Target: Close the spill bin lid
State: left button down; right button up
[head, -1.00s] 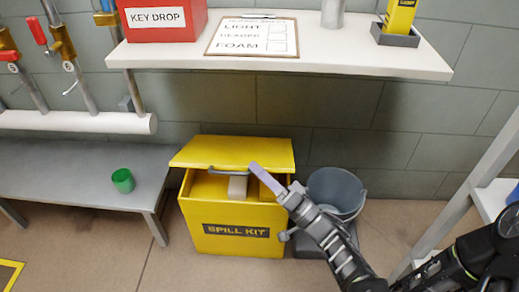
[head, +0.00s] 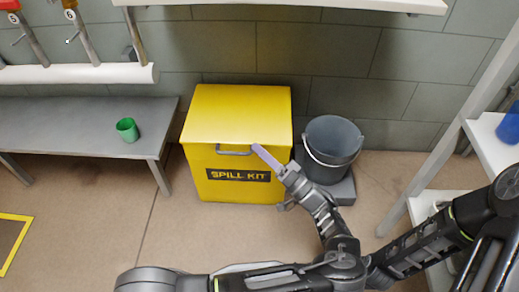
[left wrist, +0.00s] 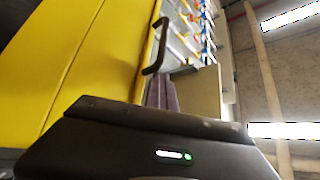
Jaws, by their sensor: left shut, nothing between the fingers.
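The yellow spill bin (head: 230,187) with its "SPILL KIT" label stands on the floor against the wall. Its yellow lid (head: 240,112) lies flat across the top, with no opening visible between lid and body in the head view. A grey handle (head: 233,152) sits at the lid's front edge; the handle also shows in the left wrist view (left wrist: 155,48). My left gripper (head: 258,150) is shut and empty, its tip by the lid's front edge just right of the handle. I cannot tell if it touches. The fingers show in the left wrist view (left wrist: 162,95). My right gripper is not in view.
A grey bucket (head: 333,142) stands close on the bin's right. A grey bench (head: 70,125) with a green cup (head: 127,129) is at the left. A white shelf (head: 290,5) overhangs behind; a white rack (head: 495,150) is at the right. Floor in front is partly clear.

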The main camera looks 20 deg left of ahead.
pick_arm(q)
notch_tip(320, 180, down, 2)
jog(key=shift+h, duration=0.4)
notch_tip(320, 180, up, 12)
jog(key=p, duration=0.5)
jog(key=shift+y, duration=0.4)
